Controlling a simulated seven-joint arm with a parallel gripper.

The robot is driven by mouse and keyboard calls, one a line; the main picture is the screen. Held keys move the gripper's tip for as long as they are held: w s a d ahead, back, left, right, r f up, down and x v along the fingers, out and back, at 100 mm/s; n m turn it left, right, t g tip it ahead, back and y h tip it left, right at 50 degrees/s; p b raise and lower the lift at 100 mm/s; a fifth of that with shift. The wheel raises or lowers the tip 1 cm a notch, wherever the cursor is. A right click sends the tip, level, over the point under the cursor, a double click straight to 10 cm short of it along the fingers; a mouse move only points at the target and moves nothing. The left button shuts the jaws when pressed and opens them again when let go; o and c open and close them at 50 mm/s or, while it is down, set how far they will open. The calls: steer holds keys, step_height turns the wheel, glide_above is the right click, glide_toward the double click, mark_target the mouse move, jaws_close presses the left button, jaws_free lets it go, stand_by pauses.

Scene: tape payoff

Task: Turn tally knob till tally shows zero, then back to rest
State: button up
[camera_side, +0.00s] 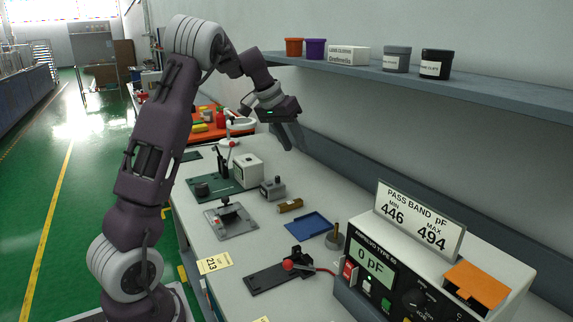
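My gripper (291,143) hangs in the air above the back of the bench, with its fingers pointing down. It is clear of everything on the bench, and the finger gap is too small to judge. A small grey box with a knob on top (272,188) stands on the bench below and to the left of it; it may be the tally. A white box (247,168) stands behind that on a green board (212,187). No tally figures can be read in this view.
A grey plate fixture (231,222), a brown roll (290,206), a blue tray (308,225) and a black fixture with a red knob (270,278) lie nearer. A meter (372,262) reads 0 pF under a 446–494 sign. A shelf (440,85) with tubs overhangs the right.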

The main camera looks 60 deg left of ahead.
mark_target(277, 177)
steer(key=a+f+m+y, duration=0.1)
steer(key=a+f+m, duration=0.1)
steer(key=a+f, duration=0.45)
steer(key=a+f+m, duration=0.1)
steer(key=a+f, duration=0.3)
steer(key=a, duration=0.5)
steer(key=shift+m+g, duration=0.3)
steer(key=x, duration=0.4)
steer(key=a+x, duration=0.1)
steer(key=x, duration=0.2)
steer(key=shift+w, duration=0.2)
steer(key=shift+w+f, duration=0.25)
steer(key=shift+f, duration=0.15)
jaws_close()
